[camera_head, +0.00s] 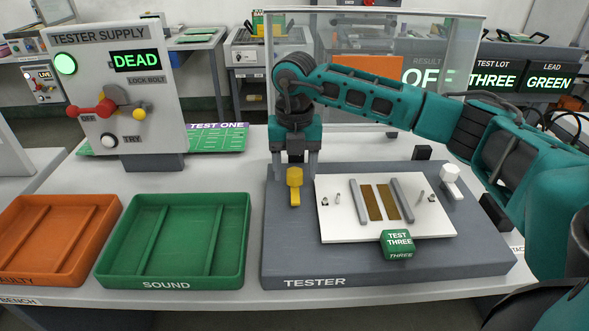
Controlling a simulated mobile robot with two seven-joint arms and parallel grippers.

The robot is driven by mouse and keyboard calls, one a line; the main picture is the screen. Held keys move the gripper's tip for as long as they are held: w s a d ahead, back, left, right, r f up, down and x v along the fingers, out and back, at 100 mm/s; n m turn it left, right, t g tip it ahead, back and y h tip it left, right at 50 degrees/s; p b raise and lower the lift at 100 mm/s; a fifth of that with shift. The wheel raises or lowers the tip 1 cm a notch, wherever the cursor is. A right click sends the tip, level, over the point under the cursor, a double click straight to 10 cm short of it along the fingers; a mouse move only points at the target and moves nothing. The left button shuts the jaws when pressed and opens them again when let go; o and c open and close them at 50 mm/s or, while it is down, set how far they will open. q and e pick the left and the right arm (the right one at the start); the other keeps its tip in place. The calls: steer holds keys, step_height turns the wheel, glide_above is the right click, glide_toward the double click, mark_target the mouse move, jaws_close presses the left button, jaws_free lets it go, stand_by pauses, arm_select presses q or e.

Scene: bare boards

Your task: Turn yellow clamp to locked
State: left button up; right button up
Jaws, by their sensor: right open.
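The yellow clamp (294,178) stands at the left side of the grey tester base (340,272), with its lower part toward the front. My right gripper (294,170) points straight down over the yellow clamp, its two fingers apart, one to each side of the clamp's top. Whether the fingers touch the clamp I cannot tell. A white board (340,228) with metal bars and brown strips lies on the tester. A white clamp (450,174) stands at the tester's right side. My left gripper is not in view.
A green TEST THREE block (397,243) sits at the board's front edge. A green SOUND tray (240,235) and an orange tray (100,235) are to the left. The tester supply panel (150,120) shows DEAD. A clear screen (440,60) stands behind the tester.

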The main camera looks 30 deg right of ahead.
steer(key=shift+f, duration=0.45)
steer(key=c, duration=1)
steer(key=shift+c, duration=0.2)
